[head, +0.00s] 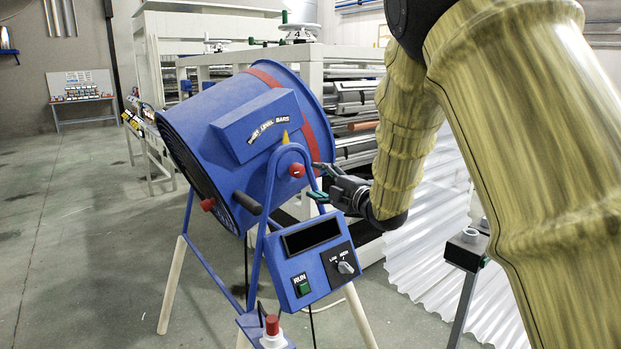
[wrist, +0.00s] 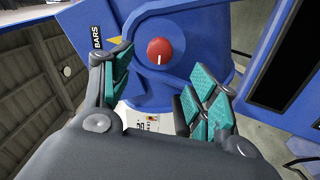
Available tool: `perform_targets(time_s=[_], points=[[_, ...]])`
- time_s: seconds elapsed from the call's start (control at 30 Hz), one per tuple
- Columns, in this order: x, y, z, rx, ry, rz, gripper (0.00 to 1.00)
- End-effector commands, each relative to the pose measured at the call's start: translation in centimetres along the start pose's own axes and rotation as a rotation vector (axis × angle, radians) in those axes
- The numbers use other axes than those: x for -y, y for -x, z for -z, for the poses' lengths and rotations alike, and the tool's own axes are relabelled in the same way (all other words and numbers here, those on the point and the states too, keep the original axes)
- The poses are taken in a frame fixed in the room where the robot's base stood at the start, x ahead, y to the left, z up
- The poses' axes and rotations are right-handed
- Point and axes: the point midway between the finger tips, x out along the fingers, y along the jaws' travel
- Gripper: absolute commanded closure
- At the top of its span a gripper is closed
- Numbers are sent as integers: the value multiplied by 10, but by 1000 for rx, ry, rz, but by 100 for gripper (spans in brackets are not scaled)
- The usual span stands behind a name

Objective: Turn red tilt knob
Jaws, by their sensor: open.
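The red tilt knob (head: 297,170) is a small round knob on the side pivot of a blue drum-shaped machine (head: 190,125). In the wrist view the red knob (wrist: 160,51) shows a white line pointing down and sits just beyond the fingertips, between them. My gripper (head: 319,182) is right of the knob in the head view, its fingers spread and pointing at it. In the wrist view my gripper (wrist: 155,80) has teal finger pads on both sides, open and empty. The knob appears apart from the pads.
Below the knob is a blue control box (head: 310,258) with a dark display, a green RUN button and a LOW/HIGH dial. A black handle (head: 250,205) and another red knob (head: 208,204) are at left. A red-topped button (head: 272,328) stands below. Corrugated sheets (head: 440,250) lie right.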

Motion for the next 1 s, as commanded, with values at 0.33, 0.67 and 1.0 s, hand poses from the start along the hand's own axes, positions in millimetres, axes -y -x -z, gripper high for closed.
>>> perform_targets(time_s=[0.33, 0.67, 1.0], points=[[0, 17, 1, -1, 0, 0, 40], [13, 20, -5, 14, -28, 12, 40], [168, 68, -53, 225, -377, 157, 40]])
